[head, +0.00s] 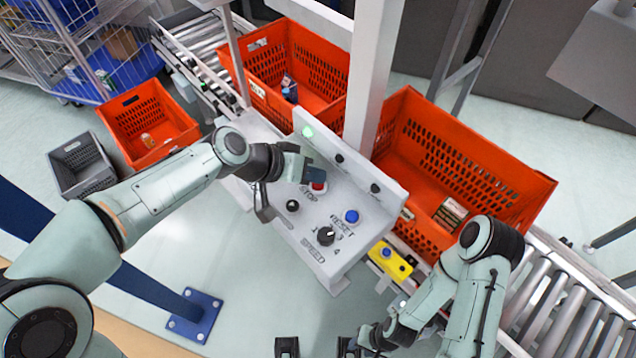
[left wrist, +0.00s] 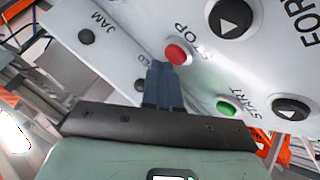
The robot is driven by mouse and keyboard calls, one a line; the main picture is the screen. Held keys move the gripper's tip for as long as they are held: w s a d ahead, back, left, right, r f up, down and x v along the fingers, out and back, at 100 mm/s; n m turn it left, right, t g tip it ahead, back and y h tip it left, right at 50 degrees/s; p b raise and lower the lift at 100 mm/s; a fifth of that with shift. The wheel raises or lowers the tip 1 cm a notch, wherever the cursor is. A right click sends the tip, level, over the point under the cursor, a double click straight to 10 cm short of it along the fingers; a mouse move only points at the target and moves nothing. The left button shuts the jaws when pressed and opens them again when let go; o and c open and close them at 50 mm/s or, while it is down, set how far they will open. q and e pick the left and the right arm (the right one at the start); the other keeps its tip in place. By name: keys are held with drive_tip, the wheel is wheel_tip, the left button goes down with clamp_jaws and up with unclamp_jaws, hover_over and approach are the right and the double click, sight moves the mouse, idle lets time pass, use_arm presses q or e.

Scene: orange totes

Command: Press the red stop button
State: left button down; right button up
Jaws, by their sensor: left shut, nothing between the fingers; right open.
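The red stop button (head: 318,186) sits on the sloped top of a white control panel (head: 325,262), beside the word STOP. My left gripper (head: 314,175) is shut and empty, with its blue-grey fingertips right by the button and partly covering it in the head view. In the left wrist view the red button (left wrist: 178,54) shows just beyond the shut fingertips (left wrist: 162,68), slightly to their right. I cannot tell whether they touch it. My right gripper (head: 368,338) is open, low in the head view, away from the button.
The panel also has a blue RESET button (head: 351,216), a black SPEED knob (head: 326,236) and a lit green lamp (head: 307,131). A green START button (left wrist: 228,107) shows in the left wrist view. Orange totes (head: 455,165) stand behind on the conveyor; a white post (head: 374,75) rises behind the panel.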

sight(313, 185)
use_arm(q)
drive_tip(key=shift+f+b, duration=0.45)
drive_tip(key=shift+f, duration=0.05)
use_arm(e)
drive_tip(key=shift+s+f, duration=0.15)
drive_tip(key=shift+f, duration=0.35)
idle(0.5)
use_arm(q)
drive_tip(key=shift+r+p, duration=0.6)
drive_tip(key=shift+r, duration=0.35)
use_arm(e)
drive_tip(key=shift+w+r, duration=0.2)
drive_tip(key=shift+r, duration=0.4)
use_arm(q)
drive_tip(key=shift+r, duration=0.1)
use_arm(e)
drive_tip(key=shift+r, duration=0.1)
use_arm(q)
drive_tip(key=shift+r+p, duration=1.65)
drive_tip(key=shift+r, duration=0.8)
drive_tip(key=shift+f, duration=0.1)
use_arm(e)
drive_tip(key=r, duration=0.1)
drive_tip(key=w+r, duration=0.1)
drive_tip(key=r, duration=0.1)
drive_tip(key=shift+w+r, duration=0.2)
drive_tip(key=shift+w, duration=0.1)
